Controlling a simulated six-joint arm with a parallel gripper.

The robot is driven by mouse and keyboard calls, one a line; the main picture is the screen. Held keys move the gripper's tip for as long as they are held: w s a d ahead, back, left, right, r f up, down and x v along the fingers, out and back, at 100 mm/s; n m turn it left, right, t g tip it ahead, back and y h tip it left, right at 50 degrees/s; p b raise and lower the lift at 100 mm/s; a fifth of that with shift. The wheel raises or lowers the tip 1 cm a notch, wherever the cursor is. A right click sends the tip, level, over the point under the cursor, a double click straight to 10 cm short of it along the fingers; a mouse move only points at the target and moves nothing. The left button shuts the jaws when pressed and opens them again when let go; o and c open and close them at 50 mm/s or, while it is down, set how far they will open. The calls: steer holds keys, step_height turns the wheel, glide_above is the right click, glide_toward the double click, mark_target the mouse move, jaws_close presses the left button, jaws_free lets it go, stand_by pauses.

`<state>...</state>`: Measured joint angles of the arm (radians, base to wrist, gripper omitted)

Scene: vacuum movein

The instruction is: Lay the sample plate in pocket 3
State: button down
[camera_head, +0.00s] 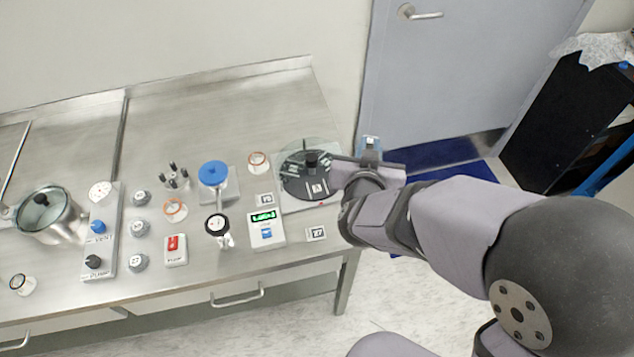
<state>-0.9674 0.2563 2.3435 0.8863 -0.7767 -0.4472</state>
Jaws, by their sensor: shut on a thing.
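My gripper (369,160) is at the right end of the steel bench, just right of a round dark carousel (294,186). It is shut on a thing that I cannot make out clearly. The pocket numbers are too small to read, so I cannot tell which is pocket 3. The gripper partly overlaps the carousel's right edge.
A clear round cover (322,146) shows around the carousel's far side. Left of it stand a display box (266,232), a blue-topped valve (213,173), a black-topped gauge (217,225), a red switch (175,249) and a glass-lidded pot (46,214). The bench's back strip is clear.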

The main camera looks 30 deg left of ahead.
steer(key=n, duration=0.1)
steer(key=n+g+y, duration=0.4)
steer(key=n+y, duration=0.1)
steer(key=y, duration=0.1)
glide_above(321, 202)
step_height(321, 202, down, 2)
steer(key=f, duration=0.1)
steer(key=shift+s+r+m+t+h, duration=0.1)
steer(key=shift+r+m+t+h, duration=0.15)
steer(key=shift+m+t+h, duration=0.05)
steer(key=shift+f+p, duration=0.3)
steer(key=shift+f, duration=4.7)
steer(key=shift+f, duration=0.15)
steer(key=shift+f+b, duration=0.15)
steer(key=shift+b, duration=0.15)
steer(key=c, duration=1.7)
jaws_free()
steer(key=shift+c, duration=0.2)
